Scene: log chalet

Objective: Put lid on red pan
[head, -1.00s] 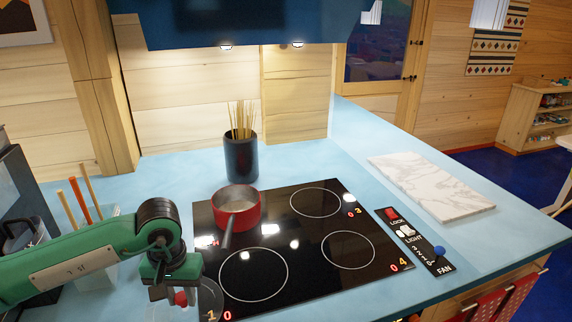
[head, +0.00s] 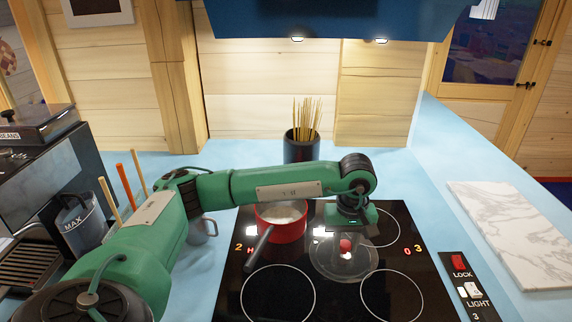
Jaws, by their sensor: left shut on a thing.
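The red pan (head: 281,228) stands on the back left ring of the black cooktop. It is open at the top, with pale contents, and its dark handle (head: 259,248) points to the lower left. My left gripper (head: 347,238) is shut on the red knob of the clear glass lid (head: 343,268). The lid is right of the pan, over the middle of the cooktop, and does not cover the pan. Its exact height is hard to tell. My right gripper is not in view.
A dark holder (head: 301,150) with thin sticks stands behind the cooktop. A grey mug (head: 203,228) is left of the pan, and a coffee machine (head: 45,165) is at the far left. A marble board (head: 515,225) lies at the right. The front rings (head: 391,297) are bare.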

